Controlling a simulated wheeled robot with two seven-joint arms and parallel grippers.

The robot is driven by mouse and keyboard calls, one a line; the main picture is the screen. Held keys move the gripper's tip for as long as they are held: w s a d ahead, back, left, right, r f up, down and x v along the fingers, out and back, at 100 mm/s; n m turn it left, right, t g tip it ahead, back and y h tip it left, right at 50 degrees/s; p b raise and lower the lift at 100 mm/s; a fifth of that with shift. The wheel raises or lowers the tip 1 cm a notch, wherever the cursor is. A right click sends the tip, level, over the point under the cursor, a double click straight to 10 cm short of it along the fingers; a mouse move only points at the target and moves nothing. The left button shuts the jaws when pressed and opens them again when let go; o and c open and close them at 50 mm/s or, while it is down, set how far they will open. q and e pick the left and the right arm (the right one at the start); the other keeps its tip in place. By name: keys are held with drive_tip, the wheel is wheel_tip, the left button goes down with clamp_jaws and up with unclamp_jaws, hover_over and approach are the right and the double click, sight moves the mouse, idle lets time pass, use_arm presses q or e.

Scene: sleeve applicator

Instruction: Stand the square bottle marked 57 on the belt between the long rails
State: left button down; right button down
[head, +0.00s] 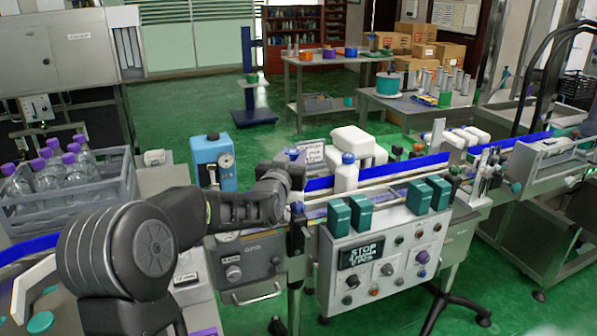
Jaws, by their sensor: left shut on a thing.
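My left arm comes in from the lower left, and its gripper (290,187) is over the near left end of the belt line. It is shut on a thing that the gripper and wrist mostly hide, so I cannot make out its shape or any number. A white bottle with a blue cap (347,177) stands upright at the belt, just right of my left gripper and apart from it. I cannot read a 57 on it. A long blue rail (400,169) runs behind the belt. My right gripper is not in view.
Green blocks (339,218) stand along the near side of the belt, above a control box (373,265) with knobs. A blue device with a dial (213,163) stands left of the gripper. A grey crate (120,183) of clear, purple-capped bottles is at the left.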

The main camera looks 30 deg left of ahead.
use_arm(q)
drive_tip(key=shift+r, duration=0.1)
drive_tip(key=shift+f, duration=1.85)
drive_tip(key=c, duration=1)
unclamp_jaws()
drive_tip(key=shift+f, duration=0.15)
drive_tip(key=b+v, duration=0.1)
drive_tip(key=v, duration=1.1)
drive_tip(key=shift+b, duration=0.3)
